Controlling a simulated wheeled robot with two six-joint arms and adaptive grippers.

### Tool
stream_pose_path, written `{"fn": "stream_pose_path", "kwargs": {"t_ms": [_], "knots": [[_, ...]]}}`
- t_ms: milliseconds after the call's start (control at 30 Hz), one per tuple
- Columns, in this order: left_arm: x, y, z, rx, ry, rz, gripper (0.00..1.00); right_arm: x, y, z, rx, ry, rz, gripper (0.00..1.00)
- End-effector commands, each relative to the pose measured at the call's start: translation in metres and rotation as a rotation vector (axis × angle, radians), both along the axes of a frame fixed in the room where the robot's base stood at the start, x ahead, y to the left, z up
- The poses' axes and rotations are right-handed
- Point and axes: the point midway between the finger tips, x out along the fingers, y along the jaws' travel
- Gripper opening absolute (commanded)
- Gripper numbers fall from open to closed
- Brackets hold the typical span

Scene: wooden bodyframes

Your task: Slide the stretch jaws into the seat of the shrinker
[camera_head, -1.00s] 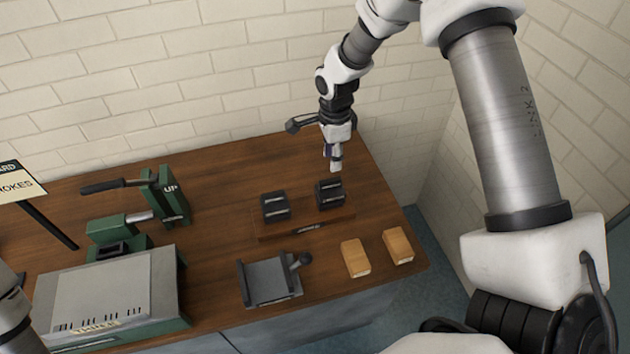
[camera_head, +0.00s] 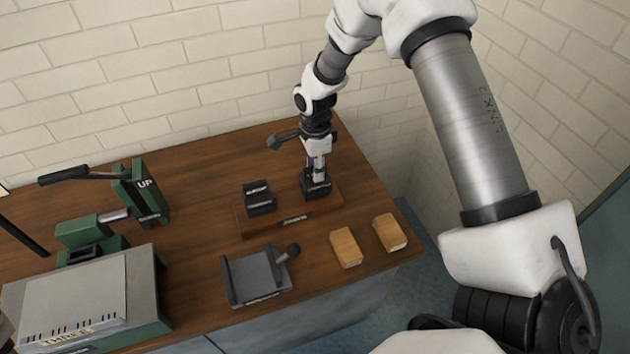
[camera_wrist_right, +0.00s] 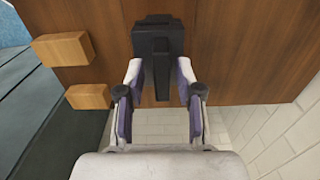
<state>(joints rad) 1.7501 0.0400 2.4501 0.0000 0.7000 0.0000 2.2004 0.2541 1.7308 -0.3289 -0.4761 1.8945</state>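Two black jaw blocks sit on a wooden tray (camera_head: 262,228): the left block (camera_head: 258,196) and the right block (camera_head: 308,192). Their labels are too small to read, so I cannot tell which are the stretch jaws. My right gripper (camera_head: 318,178) is down at the right block. In the right wrist view the gripper (camera_wrist_right: 160,82) is open, its fingers on either side of the block's narrow part (camera_wrist_right: 162,80), with gaps showing. A green machine (camera_head: 120,215) with a black lever and an "UP" mark, apparently the shrinker, stands at the left. My left gripper is out of view.
A grey holder (camera_head: 255,276) with a black knob stands in front of the tray. Two light wooden blocks (camera_head: 345,248) (camera_head: 390,233) lie near the table's front right edge. A grey-topped green box (camera_head: 75,300) fills the front left. A brick wall stands behind.

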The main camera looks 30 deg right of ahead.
Motion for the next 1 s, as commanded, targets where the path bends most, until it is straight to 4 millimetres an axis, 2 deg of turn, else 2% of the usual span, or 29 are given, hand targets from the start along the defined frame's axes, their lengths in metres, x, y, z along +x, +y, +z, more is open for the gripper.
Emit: {"fn": "stream_pose_path", "kwargs": {"t_ms": [33, 67, 100, 1000], "knots": [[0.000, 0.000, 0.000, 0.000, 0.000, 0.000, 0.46, 0.000, 0.000, 0.000, 0.000, 0.000, 0.000, 0.11], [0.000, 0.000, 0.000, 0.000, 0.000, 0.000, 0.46, 0.000, 0.000, 0.000, 0.000, 0.000, 0.000, 0.01], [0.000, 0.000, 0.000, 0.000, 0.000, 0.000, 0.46, 0.000, 0.000, 0.000, 0.000, 0.000, 0.000, 0.00], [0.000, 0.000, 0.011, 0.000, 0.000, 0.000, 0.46, 0.001, 0.000, 0.011, 0.000, -0.002, 0.000, 0.00]]}}
